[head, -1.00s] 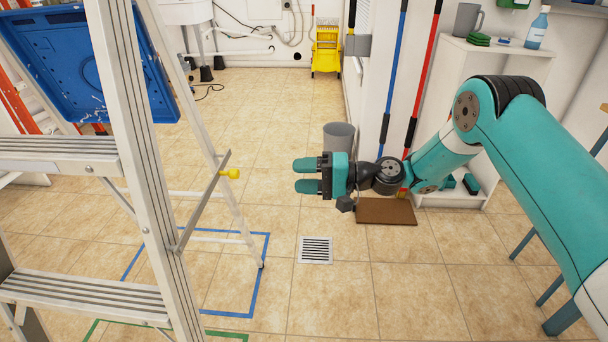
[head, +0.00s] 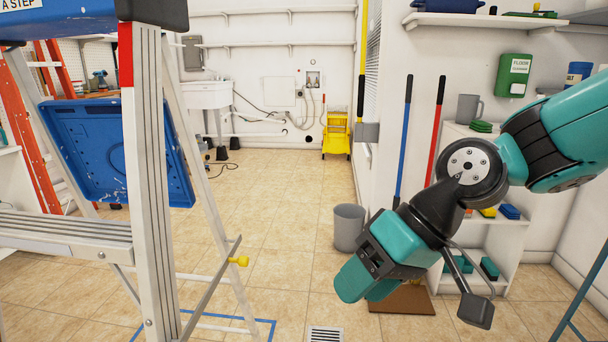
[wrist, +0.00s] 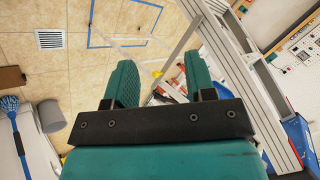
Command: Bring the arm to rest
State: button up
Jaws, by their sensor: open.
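My gripper (head: 358,284) hangs at the right of centre in the head view, in front of the grey bin and the white shelf unit. Its two teal fingers, with a gap between them, show in the wrist view (wrist: 160,82). The gripper is open and nothing is between the fingers. My arm bends in from the right edge, with the gripper pointing down and left. In the head view the fingers overlap each other, so their gap is hidden there.
An aluminium stepladder (head: 152,190) with a blue tray (head: 120,150) stands close on the left. A grey bin (head: 348,228), a brown mat (head: 412,299) and a white shelf unit (head: 490,240) are at the right. A yellow mop wringer (head: 336,135) stands far back. Middle floor is clear.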

jog(key=s+d+h, duration=0.4)
jog(key=s+d, duration=0.4)
jog(key=s, duration=0.4)
notch_tip(320, 180, up, 25)
jog(key=p, duration=2.5)
jog(key=shift+w+a+n+y, duration=0.3)
jog(key=shift+w, duration=0.15)
jog(key=shift+r, duration=0.1)
